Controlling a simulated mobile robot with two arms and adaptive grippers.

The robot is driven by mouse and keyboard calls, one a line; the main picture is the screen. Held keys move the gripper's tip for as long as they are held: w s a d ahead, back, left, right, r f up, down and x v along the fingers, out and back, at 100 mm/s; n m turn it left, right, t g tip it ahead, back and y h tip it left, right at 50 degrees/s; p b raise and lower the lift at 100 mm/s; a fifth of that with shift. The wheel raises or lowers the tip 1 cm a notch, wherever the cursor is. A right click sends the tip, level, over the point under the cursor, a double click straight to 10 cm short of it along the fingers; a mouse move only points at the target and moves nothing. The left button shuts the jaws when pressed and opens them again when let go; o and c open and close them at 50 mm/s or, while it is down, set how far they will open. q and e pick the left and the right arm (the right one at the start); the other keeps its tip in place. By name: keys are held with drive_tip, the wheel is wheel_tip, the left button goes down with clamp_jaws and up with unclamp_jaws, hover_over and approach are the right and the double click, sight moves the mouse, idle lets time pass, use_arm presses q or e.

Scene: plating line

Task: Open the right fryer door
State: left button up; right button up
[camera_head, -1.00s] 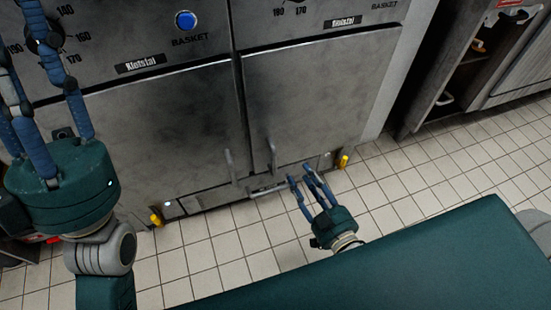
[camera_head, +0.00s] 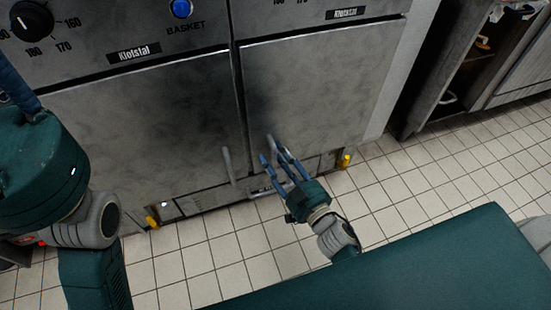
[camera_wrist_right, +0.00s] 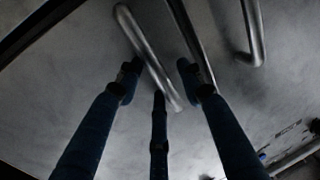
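The right fryer door (camera_head: 330,95) is a grey metal panel at the centre right of the head view. It looks shut, flush beside the left door (camera_head: 150,125). Its upright bar handle (camera_head: 270,147) is partly hidden by my right gripper (camera_head: 276,158). In the right wrist view, a bar handle (camera_wrist_right: 145,50) runs between the spread blue fingers of my right gripper (camera_wrist_right: 160,78). The fingers look open around it; contact is not clear. My left gripper (camera_head: 18,88) is cut off at the left edge, with only part of a blue finger showing.
The left door's handle (camera_head: 228,165) is close beside my right gripper. Knobs and a blue button (camera_head: 181,8) are above the doors. Yellow-capped feet (camera_head: 345,160) stand below. Tiled floor (camera_head: 420,185) is clear to the right. An open cabinet (camera_head: 455,75) stands at the upper right.

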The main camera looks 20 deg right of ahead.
drive_tip(key=shift+w, duration=0.2)
drive_tip(key=shift+c, duration=0.3)
clamp_jaws()
drive_tip(key=shift+s, duration=0.1)
